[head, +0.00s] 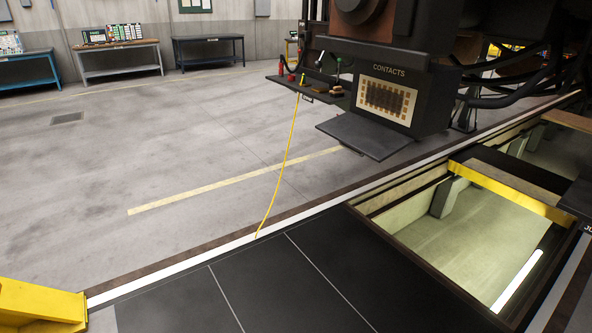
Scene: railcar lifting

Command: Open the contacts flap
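A dark box labelled CONTACTS (405,92) hangs under the railcar at the upper right. Its front shows a pale panel (386,100) with rows of small dark and brownish contacts, uncovered. A dark flat flap (366,135) juts out toward the lower left from the box's lower edge, lying nearly level. It stands open and the contacts face is in plain sight. I see no gripper fingers near the flap or elsewhere in this view.
A dark shelf (310,88) with small coloured items sits left of the box. A yellow cable (281,165) runs from it to the floor edge. An open pit (485,235) with a yellow beam (512,190) lies at right. A yellow block (38,305) is lower left.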

